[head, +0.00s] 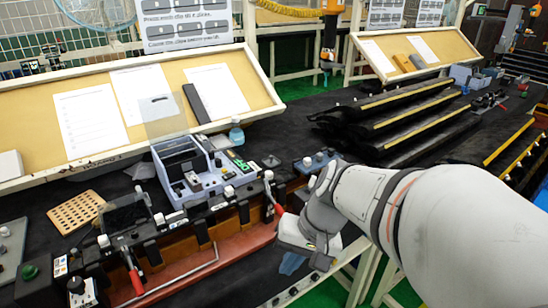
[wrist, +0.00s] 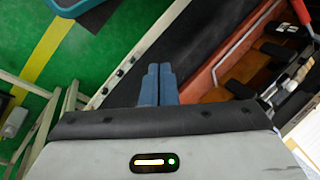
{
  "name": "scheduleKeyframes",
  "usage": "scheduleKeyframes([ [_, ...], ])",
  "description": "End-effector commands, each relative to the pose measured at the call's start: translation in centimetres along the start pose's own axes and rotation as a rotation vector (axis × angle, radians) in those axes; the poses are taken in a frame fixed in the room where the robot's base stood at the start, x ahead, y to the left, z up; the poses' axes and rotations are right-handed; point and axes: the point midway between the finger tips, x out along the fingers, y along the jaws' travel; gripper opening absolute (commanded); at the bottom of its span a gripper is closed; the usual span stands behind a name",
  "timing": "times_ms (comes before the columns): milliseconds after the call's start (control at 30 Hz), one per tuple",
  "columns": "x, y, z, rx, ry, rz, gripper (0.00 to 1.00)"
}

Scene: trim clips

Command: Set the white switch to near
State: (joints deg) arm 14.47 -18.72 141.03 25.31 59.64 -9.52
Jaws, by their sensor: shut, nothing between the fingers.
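My gripper (head: 291,263) hangs over the front edge of the bench in the head view, with its blue fingers pointing down. In the wrist view its two blue fingers (wrist: 158,84) lie side by side, shut and empty. A small white box with a black knob (head: 82,292) stands at the lower left of the head view, far to the left of my gripper. I cannot tell whether this is the white switch, nor make out a switch position. The wrist view shows no clear white switch.
A pale front rail with small dark knobs (wrist: 120,72) runs close left of the fingers. A reddish-brown trough (head: 225,255) with a red-handled lever (head: 137,282) lies left of my gripper. A grey-blue caddy (head: 205,182) stands behind it. Green floor (wrist: 110,45) lies beyond the rail.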

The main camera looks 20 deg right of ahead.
Motion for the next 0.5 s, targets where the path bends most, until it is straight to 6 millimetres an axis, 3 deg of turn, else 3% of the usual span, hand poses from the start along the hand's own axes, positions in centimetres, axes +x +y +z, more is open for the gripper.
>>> scheduleKeyframes([
  [33, 2.0, 0.5, -1.1, 0.101, -0.031, -0.099, 0.0],
  [100, 2.9, 0.2, -2.8, 0.225, -0.054, -0.261, 0.0],
  [267, 3.1, 1.6, -9.2, 0.486, 0.004, -0.65, 0.0],
  [400, 1.5, 6.0, -15.3, 0.668, 0.162, -0.961, 0.0],
  [500, 0.0, 10.1, -18.6, 0.758, 0.299, -1.124, 0.0],
])
